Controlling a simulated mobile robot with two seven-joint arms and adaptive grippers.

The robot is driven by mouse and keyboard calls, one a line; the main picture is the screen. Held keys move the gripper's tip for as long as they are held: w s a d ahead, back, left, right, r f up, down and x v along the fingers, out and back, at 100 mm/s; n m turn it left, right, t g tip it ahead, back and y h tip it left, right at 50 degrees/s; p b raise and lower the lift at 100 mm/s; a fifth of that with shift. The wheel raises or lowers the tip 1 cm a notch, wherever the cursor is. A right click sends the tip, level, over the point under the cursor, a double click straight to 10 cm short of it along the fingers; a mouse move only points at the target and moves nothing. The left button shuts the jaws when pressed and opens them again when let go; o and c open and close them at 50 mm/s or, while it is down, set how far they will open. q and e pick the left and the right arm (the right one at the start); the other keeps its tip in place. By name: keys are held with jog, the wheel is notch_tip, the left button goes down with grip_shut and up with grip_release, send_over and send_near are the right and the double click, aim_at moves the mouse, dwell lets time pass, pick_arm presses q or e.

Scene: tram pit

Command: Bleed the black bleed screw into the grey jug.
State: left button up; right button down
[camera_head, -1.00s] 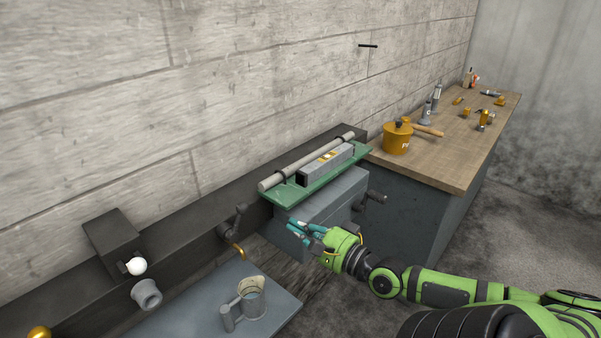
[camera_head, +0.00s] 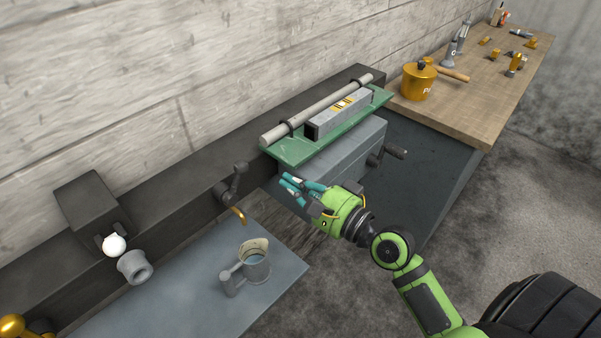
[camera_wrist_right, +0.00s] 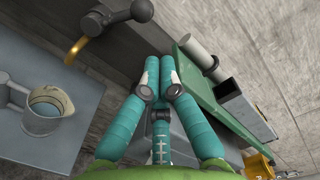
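The black bleed screw (camera_head: 234,182) has a cranked handle and sits on the dark rail along the wall; a brass spout (camera_head: 238,215) hangs below it. The screw also shows in the right wrist view (camera_wrist_right: 112,22). The grey jug (camera_head: 256,265) stands upright on the blue-grey plate, below and slightly right of the spout; it shows in the wrist view too (camera_wrist_right: 44,112). My right gripper (camera_head: 290,187) is to the right of the screw, apart from it, with nothing seen between its teal fingers. Its finger opening is unclear. My left gripper is out of view.
A vise-like grey block with a green tray (camera_head: 290,150) stands just beyond my right gripper; the tray carries a pipe and a box-section bar. A crank (camera_head: 388,154) sticks out right. A wooden bench (camera_head: 470,125) holds an orange pot and tools. A grey cup-shaped fitting (camera_head: 135,267) is left.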

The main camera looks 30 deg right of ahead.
aim_at(237, 181)
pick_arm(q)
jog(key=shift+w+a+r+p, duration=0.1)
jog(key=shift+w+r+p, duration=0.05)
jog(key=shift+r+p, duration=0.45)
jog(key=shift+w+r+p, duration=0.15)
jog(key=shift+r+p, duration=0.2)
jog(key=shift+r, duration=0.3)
pick_arm(e)
jog(key=x, duration=0.7)
jog(key=shift+w, duration=0.45)
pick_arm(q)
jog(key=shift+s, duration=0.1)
pick_arm(e)
jog(key=shift+f, duration=0.15)
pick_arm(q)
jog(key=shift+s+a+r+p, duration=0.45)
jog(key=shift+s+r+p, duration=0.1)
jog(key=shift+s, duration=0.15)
pick_arm(e)
jog(key=shift+s+a+r+n, duration=0.2)
jog(key=shift+a+r+n, duration=0.15)
jog(key=shift+a+n, duration=0.25)
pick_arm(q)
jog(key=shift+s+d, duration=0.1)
pick_arm(e)
jog(key=shift+s+a, duration=0.1)
